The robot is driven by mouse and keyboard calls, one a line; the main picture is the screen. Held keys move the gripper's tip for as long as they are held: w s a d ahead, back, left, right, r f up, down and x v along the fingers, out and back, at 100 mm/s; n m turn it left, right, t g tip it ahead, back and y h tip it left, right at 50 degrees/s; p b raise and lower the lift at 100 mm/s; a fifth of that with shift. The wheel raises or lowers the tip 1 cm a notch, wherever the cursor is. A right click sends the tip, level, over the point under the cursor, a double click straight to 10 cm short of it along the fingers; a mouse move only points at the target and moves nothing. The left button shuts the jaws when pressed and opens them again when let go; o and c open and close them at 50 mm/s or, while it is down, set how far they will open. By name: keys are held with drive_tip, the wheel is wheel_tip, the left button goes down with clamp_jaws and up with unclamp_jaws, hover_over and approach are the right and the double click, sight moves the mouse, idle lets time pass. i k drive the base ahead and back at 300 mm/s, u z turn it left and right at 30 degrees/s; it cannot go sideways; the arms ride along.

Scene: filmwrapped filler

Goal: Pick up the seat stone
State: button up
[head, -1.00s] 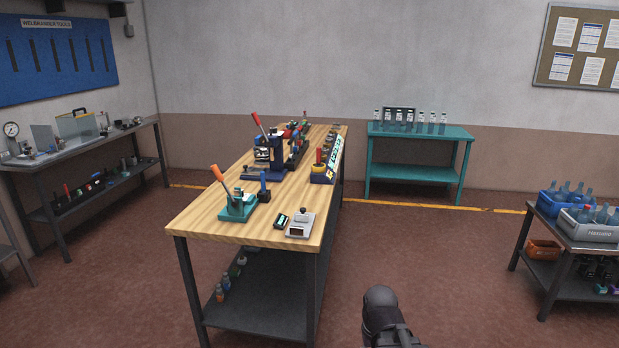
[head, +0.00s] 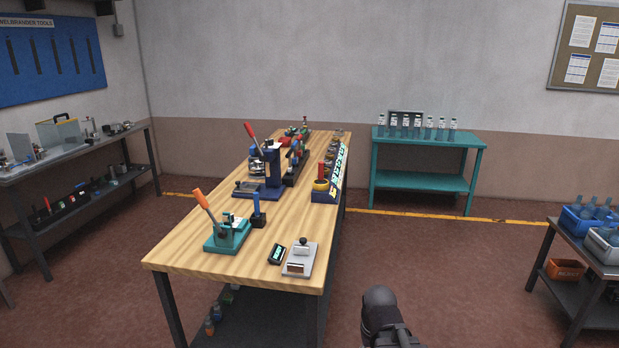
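I cannot pick out the seat stone for certain; the tools on the wooden workbench (head: 205,262) are small at this distance. Near its front edge are a teal press (head: 226,238) with an orange lever, a blue-handled tool (head: 257,208) upright in a dark block, a small dark device (head: 277,254) with a green display, and a grey plate (head: 300,262) with a black knob. A dark rounded part of my arm shows at the bottom, right of the bench. My gripper's fingers do not show.
Farther back on the bench stand a blue press (head: 268,172) with a red lever and a rack (head: 331,178) with bright labels. A teal table (head: 425,145) holds several bottles. A dark cart (head: 575,290) with crates stands right. Open floor lies right of the bench.

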sight(320, 164)
drive_tip(key=i, duration=0.6)
drive_tip(key=u, duration=0.1)
drive_tip(key=k, duration=0.65)
drive_tip(key=z, duration=0.4)
drive_tip(key=i, duration=0.4)
drive_tip(key=z, duration=0.65)
drive_tip(key=i, duration=1.55)
drive_tip(key=u, duration=0.15)
